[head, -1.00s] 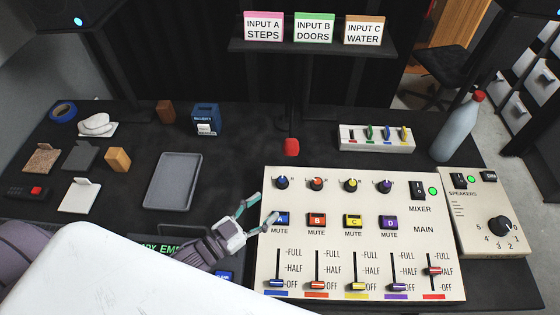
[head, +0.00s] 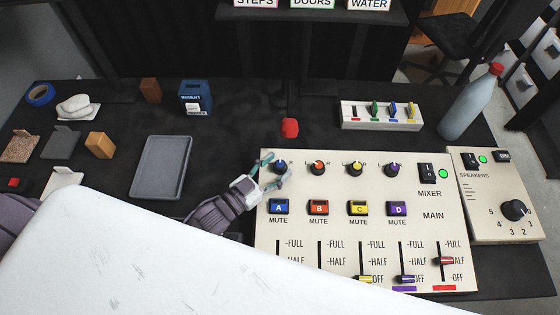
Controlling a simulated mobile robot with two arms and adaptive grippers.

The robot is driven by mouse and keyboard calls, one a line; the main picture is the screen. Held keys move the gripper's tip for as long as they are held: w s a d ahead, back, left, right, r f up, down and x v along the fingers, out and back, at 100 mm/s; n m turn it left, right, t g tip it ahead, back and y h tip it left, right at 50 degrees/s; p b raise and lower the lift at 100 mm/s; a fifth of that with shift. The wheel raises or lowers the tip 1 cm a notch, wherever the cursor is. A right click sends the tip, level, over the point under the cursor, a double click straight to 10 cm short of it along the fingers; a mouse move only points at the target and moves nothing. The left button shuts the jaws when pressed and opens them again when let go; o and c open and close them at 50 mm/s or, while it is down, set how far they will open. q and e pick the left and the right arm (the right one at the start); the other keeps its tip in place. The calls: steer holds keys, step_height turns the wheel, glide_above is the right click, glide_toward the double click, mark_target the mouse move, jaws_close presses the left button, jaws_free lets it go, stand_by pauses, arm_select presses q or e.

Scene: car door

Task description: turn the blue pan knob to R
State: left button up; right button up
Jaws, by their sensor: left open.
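The blue pan knob (head: 280,168) is at the left end of the top row of knobs on the cream mixer panel (head: 330,222). My left gripper (head: 278,170) comes in from the left with its teal fingers open around this knob. I cannot tell whether the fingers touch it. The knob's pointer and most of its L and R marks are hidden or too small to read. My right gripper is not in view.
Orange, yellow and purple knobs (head: 393,170) stand to the right in the same row. The blue mute button A (head: 279,207) lies just below. A red object (head: 289,127) stands behind the mixer. A large white surface covers the lower left.

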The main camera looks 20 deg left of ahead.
arm_select(q)
steer(key=shift+x, duration=0.85)
jaws_close()
